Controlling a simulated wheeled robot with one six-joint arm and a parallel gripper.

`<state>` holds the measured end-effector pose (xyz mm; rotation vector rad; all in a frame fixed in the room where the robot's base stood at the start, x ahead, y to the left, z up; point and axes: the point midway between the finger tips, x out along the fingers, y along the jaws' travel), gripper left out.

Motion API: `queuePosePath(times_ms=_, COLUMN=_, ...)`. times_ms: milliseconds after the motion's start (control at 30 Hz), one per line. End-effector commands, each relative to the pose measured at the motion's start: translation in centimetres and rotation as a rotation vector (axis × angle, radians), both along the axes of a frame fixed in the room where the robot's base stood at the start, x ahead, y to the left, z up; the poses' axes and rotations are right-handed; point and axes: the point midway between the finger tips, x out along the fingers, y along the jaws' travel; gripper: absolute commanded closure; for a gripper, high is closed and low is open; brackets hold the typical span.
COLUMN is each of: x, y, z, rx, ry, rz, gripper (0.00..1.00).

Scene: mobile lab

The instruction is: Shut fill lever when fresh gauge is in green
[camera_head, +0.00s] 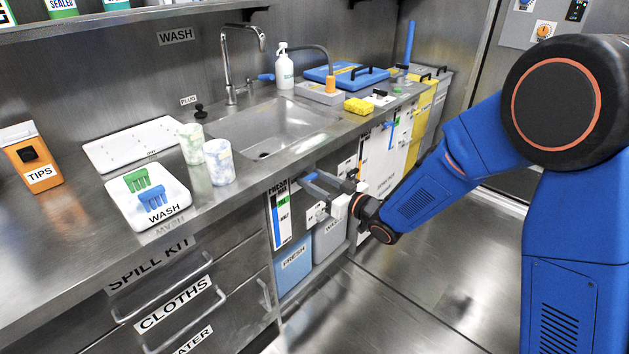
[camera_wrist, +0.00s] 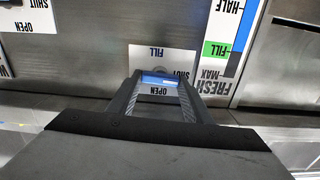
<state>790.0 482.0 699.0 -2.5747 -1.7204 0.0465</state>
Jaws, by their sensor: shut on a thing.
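My gripper (camera_wrist: 158,88) is shut on the blue fill lever (camera_wrist: 160,80), in front of the FILL label plate (camera_wrist: 147,54). The plate reads SHUT and OPEN, upside down here. The fingers hide part of the lever, so I cannot tell its exact setting. The fresh gauge (camera_wrist: 216,65) is just right of my gripper, with HALF, a green FILL band and MAX. Its blue column reaches about the green band; the exact level is hard to read. In the head view the fresh gauge (camera_head: 284,228) is on the cabinet front, left of my gripper.
A blue FRESH tank (camera_head: 293,270) and a grey tank (camera_head: 329,243) stand below. The sink (camera_head: 268,125) and counter are above. Another SHUT/OPEN plate (camera_wrist: 30,18) is at the left of the wrist view. The floor (camera_head: 440,285) beside the cabinets is clear.

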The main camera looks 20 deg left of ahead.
Motion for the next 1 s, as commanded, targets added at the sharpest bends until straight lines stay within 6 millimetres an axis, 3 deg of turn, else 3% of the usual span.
queuePosePath(times_ms=433, x=0.0, y=0.0, z=0.0, rx=-0.027, ry=-0.065, rz=0.0, gripper=0.77)
queuePosePath(times_ms=467, x=0.0, y=0.0, z=0.0, rx=-0.027, ry=-0.065, rz=0.0, gripper=0.52)
queuePosePath(times_ms=533, x=0.0, y=0.0, z=0.0, rx=-0.027, ry=-0.065, rz=0.0, gripper=0.36)
queuePosePath(times_ms=867, x=-0.1, y=-0.1, z=0.0, rx=-0.026, ry=-0.064, rz=0.0, gripper=0.36)
queuePosePath(times_ms=1000, x=-0.5, y=-1.1, z=0.1, rx=-0.026, ry=-0.064, rz=0.0, gripper=0.36)
